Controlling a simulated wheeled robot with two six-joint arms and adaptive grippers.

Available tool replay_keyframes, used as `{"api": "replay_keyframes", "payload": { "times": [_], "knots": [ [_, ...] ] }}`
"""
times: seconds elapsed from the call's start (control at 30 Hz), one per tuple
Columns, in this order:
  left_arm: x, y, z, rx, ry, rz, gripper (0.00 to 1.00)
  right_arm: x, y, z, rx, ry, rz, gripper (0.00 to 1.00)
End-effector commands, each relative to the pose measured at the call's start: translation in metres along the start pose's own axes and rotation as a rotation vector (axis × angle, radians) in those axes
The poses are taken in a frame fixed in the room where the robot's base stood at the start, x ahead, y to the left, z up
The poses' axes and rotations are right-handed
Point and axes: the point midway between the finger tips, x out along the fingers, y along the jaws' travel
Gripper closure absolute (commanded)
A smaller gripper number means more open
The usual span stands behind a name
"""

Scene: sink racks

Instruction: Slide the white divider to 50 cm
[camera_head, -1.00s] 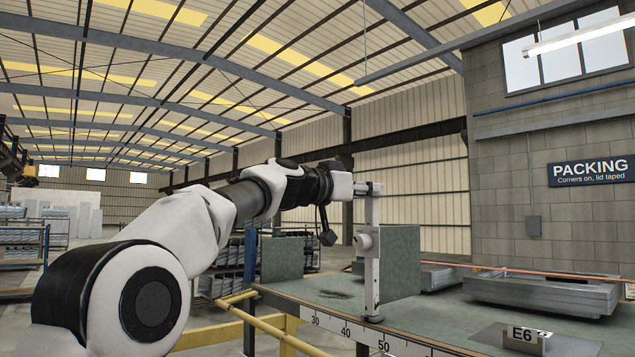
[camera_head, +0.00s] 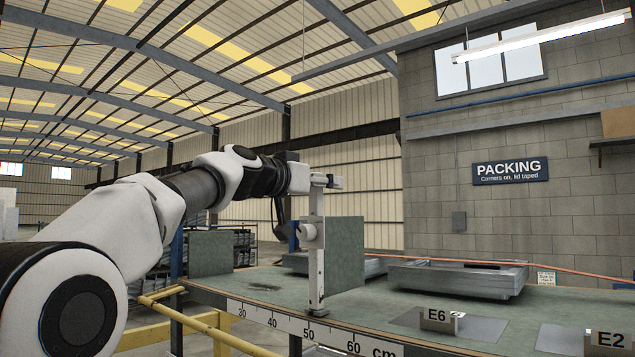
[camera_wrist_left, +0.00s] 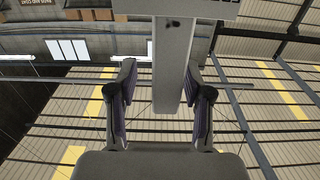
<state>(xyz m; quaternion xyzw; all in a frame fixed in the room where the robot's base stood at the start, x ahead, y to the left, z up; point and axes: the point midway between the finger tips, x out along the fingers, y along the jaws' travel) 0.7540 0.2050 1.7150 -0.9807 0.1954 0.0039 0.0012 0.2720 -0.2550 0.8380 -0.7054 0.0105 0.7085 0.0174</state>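The white divider (camera_head: 316,262) is an upright white post with a round knob and a grey-green panel (camera_head: 346,253) on its right side. Its foot stands on the bench just behind the scale, close to the 50 mark (camera_head: 308,332), apparently slightly right of it. My left gripper (camera_head: 325,181) is at the top of the post. In the left wrist view my left gripper (camera_wrist_left: 161,100) has its fingers apart. The white post (camera_wrist_left: 174,65) shows between them, close to the right finger and with a gap to the left one. Contact is unclear. My right gripper is not in view.
The scale (camera_head: 285,325) runs along the bench's front edge. Another grey-green panel (camera_head: 211,253) stands left of the divider. Grey metal trays (camera_head: 455,279) lie behind and right. Label blocks E6 (camera_head: 441,320) and E2 (camera_head: 606,340) stand at front right. A yellow rail (camera_head: 180,318) is at front left.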

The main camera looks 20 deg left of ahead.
Motion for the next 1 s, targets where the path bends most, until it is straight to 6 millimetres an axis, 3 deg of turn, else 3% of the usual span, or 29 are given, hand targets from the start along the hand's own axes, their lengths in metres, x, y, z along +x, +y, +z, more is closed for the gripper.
{"api": "replay_keyframes", "payload": {
  "times": [0.23,0.6,1.0],
  "knots": [
    [-0.011,0.0,-0.002,-0.001,0.002,0.0,0.5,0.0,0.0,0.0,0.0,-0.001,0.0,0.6],
    [-0.062,0.003,0.003,0.0,-0.006,0.003,0.5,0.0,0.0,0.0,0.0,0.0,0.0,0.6],
    [-0.064,0.003,0.003,0.001,-0.006,0.002,0.5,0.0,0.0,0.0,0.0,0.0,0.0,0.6]
  ]
}}
